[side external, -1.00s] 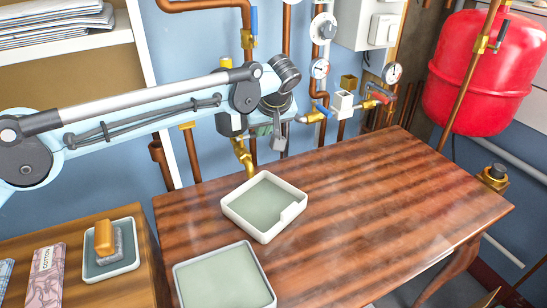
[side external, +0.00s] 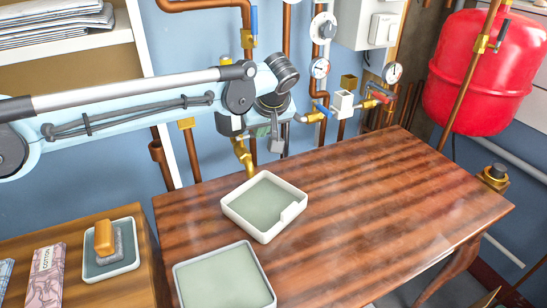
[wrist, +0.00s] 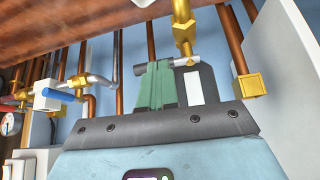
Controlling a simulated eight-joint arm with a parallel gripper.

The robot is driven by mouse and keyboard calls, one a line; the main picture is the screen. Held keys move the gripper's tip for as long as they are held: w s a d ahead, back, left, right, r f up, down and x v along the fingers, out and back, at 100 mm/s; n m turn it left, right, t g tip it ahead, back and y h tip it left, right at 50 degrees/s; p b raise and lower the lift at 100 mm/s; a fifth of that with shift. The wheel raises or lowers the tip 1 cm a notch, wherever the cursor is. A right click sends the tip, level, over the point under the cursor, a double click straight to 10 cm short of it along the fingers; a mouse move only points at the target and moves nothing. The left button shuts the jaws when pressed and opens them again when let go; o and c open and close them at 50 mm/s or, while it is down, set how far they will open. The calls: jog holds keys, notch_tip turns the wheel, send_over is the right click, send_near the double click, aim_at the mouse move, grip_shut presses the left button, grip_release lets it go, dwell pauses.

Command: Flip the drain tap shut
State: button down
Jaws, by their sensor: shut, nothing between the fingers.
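A brass tap (side external: 243,158) hangs on the wall behind the back left edge of the wooden table. It also shows in the wrist view (wrist: 183,32), with a short silver and grey lever (wrist: 140,70) sticking out sideways. My gripper (wrist: 157,66) is shut and empty, its green fingers crossing the lever close beside the brass body. The fingers hide the middle of the lever, and I cannot tell whether they touch it. In the side view my gripper (side external: 268,140) is just right of the tap, partly hidden by my wrist.
Blue-handled valves (side external: 323,110), gauges (side external: 320,68) and copper pipes line the wall to the right. Two shallow trays (side external: 264,206) (side external: 224,280) sit on the table (side external: 400,190), whose right half is clear. A red tank (side external: 485,75) hangs at far right.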

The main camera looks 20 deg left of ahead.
jog(key=w+v, duration=0.1)
jog(key=v, duration=1.1)
jog(key=s+a+r+m+h, duration=0.1)
jog(key=s+a+r+m, duration=0.15)
jog(key=a, duration=0.55)
jog(key=s+a+m+h, duration=0.2)
jog(key=s+a, duration=0.4)
jog(key=a, duration=0.2)
jog(key=s+a+f+m+t, duration=0.1)
jog(key=s+a+f, duration=0.3)
jog(key=s, duration=0.3)
jog(key=s+a+f+m+t+h, duration=0.1)
jog(key=s+a+f+m, duration=0.1)
jog(key=s+a+f, duration=0.3)
notch_tip(320, 180, down, 2)
jog(key=shift+s+a+f, duration=0.1)
jog(key=shift+s+a, duration=0.1)
jog(key=shift+s, duration=1.05)
jog(key=shift+m, duration=0.25)
